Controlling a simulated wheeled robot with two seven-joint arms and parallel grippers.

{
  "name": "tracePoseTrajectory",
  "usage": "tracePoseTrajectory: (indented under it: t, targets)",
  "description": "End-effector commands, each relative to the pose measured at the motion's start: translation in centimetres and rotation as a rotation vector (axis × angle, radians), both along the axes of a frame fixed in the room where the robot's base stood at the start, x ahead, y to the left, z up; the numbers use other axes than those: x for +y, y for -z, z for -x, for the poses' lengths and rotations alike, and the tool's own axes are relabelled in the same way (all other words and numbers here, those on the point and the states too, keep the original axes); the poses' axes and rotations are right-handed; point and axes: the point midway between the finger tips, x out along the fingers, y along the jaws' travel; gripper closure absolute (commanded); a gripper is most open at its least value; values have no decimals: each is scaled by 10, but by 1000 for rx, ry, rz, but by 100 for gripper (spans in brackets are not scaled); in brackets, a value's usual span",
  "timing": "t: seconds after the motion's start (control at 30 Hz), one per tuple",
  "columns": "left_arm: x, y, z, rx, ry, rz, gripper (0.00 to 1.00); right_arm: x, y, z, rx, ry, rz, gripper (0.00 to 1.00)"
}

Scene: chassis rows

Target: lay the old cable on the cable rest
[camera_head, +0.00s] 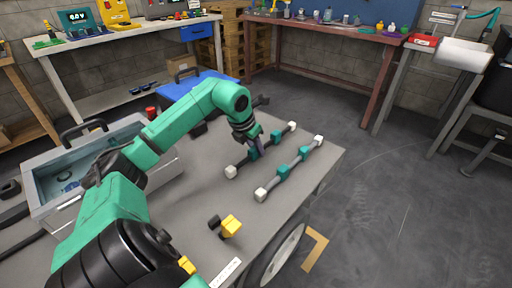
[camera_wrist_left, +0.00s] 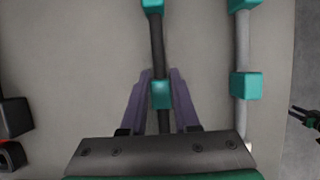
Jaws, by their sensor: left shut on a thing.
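A dark cable (camera_head: 240,165) with white end blocks and teal blocks lies along the grey table top. My left gripper (camera_head: 254,150) reaches down over its middle. In the left wrist view, the purple fingers (camera_wrist_left: 161,100) are shut on a teal block (camera_wrist_left: 161,94) of this dark cable (camera_wrist_left: 158,45). A lighter grey cable (camera_head: 294,162) with white ends and teal blocks lies to its right, roughly parallel; it also shows in the left wrist view (camera_wrist_left: 243,48). I cannot tell whether the held cable touches the table. I cannot make out which thing is the cable rest.
A yellow and black piece (camera_head: 231,226) stands near the table's front edge. An open grey case (camera_head: 40,207) sits at the left. The table top (camera_head: 200,190) is bare between them. Workbenches stand behind, across open floor.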

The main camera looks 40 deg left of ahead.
Motion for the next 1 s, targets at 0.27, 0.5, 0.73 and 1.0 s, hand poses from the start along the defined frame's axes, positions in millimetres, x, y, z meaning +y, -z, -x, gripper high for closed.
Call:
tracePoseTrajectory:
  t: [0.27, 0.5, 0.73, 1.0]
  targets:
    - [0, 6, 0, -2, 0, 0, 51, 0, 5, 0, 0, 0, 0, 50]
    - [0, 6, 0, -1, 0, 0, 35, 0, 5, 0, 0, 0, 0, 50]
    - [0, 6, 0, 0, 0, 0, 0, 0, 5, 0, 0, 0, -1, 50]
    - [0, 6, 0, 0, 0, 0, 0, 0, 5, 0, 0, 0, 0, 50]
